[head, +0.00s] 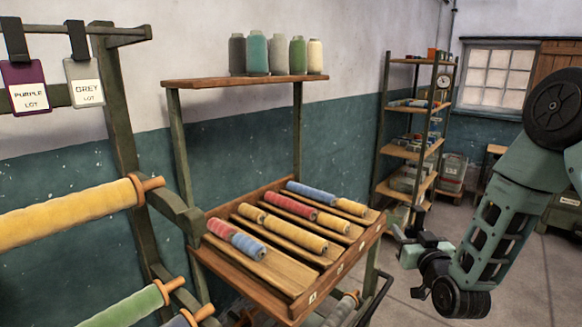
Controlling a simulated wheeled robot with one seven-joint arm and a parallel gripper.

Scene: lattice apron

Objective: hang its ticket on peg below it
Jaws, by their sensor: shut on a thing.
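Two tickets hang by dark hooks from a rail at the upper left of the head view: a purple one marked "PURPLE LOT" (27,88) and a grey one marked "GREY LOT" (85,82). Below them, a yellow roll (70,215), a green roll (125,306) and a purplish roll (178,321), partly cut off, sit on wooden rods in a dark green frame. My gripper (413,236) is at the right, far from the tickets and rolls. It is shut on a small dark thing, too small to identify. I cannot make out a ticket peg below the rolls.
A slanted wooden rack (280,262) with several coloured bobbins stands between the roll frame and my arm. A shelf (235,81) above it holds several spools. A tall shelf unit (415,150) stands behind. Floor (415,305) shows around my gripper.

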